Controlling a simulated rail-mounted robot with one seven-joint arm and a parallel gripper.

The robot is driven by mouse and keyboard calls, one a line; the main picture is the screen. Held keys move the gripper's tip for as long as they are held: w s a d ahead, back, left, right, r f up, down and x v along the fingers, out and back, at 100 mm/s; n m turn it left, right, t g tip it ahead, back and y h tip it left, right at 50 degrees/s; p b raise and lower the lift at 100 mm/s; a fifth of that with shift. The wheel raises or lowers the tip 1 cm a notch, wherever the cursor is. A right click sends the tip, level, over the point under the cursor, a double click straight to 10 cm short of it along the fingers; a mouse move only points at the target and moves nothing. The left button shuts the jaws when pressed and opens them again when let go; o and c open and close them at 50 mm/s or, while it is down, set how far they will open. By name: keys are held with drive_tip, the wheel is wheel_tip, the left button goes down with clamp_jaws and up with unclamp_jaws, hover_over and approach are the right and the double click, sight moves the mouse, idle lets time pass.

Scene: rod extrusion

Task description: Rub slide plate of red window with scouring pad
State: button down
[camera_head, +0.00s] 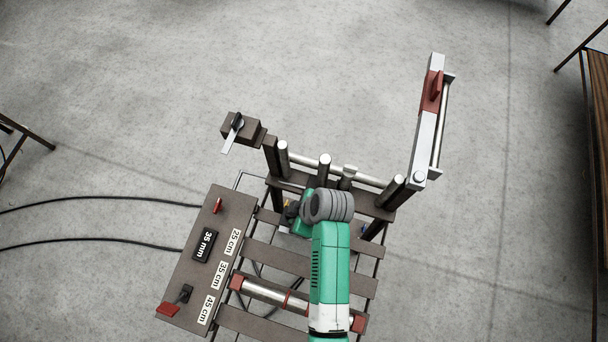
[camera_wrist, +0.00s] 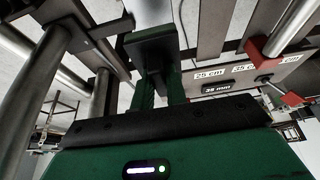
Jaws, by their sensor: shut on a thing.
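My gripper (camera_wrist: 160,88) is shut on a dark block-like thing (camera_wrist: 152,48) that I take to be the scouring pad. A pale flat bar (camera_wrist: 148,12) shows right behind the pad; I cannot tell whether they touch. In the head view my gripper (camera_head: 294,212) is mostly hidden by my own wrist, low among the dark posts of the frame, and the pad is not visible there. A tall silver bar with a red block (camera_head: 432,90) stands at the right of the frame, apart from my gripper; I cannot tell whether it is the red window.
Dark frame posts (camera_head: 325,169) and steel rods stand close around my gripper. A labelled panel (camera_head: 215,245) with a red switch is at the left. A steel roller with red ends (camera_head: 265,291) lies in front. Black cables cross the floor at left.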

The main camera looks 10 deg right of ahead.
drive_tip(key=shift+f+b, duration=3.4)
drive_tip(key=shift+f, duration=0.55)
drive_tip(key=shift+w+a+r, duration=0.1)
drive_tip(key=shift+w+a, duration=0.05)
drive_tip(key=shift+w+a+f+b, duration=0.1)
drive_tip(key=shift+w+a+b, duration=0.25)
drive_tip(key=shift+a, duration=0.35)
drive_tip(key=shift+w+a+f+b, duration=0.15)
drive_tip(key=shift+w+a, duration=0.25)
drive_tip(key=shift+a, duration=0.3)
drive_tip(key=shift+w+a+f+b, duration=0.1)
drive_tip(key=shift+a+b, duration=0.05)
drive_tip(key=shift+b, duration=0.2)
drive_tip(key=shift+s+d+r+p, duration=0.3)
drive_tip(key=shift+s+d+p, duration=0.15)
drive_tip(key=shift+d+p, duration=0.2)
drive_tip(key=shift+s+d+p, duration=0.15)
drive_tip(key=shift+s+d, duration=0.1)
drive_tip(key=shift+d, duration=0.3)
drive_tip(key=shift+s+d+p, duration=0.15)
drive_tip(key=shift+s+d, duration=0.1)
drive_tip(key=shift+d, duration=0.25)
drive_tip(key=shift+s+d+r+p, duration=0.1)
drive_tip(key=shift+r+p, duration=0.2)
drive_tip(key=shift+p, duration=0.15)
wheel_tip(320, 180, up, 8)
drive_tip(key=p, duration=0.6)
drive_tip(key=shift+f, duration=0.25)
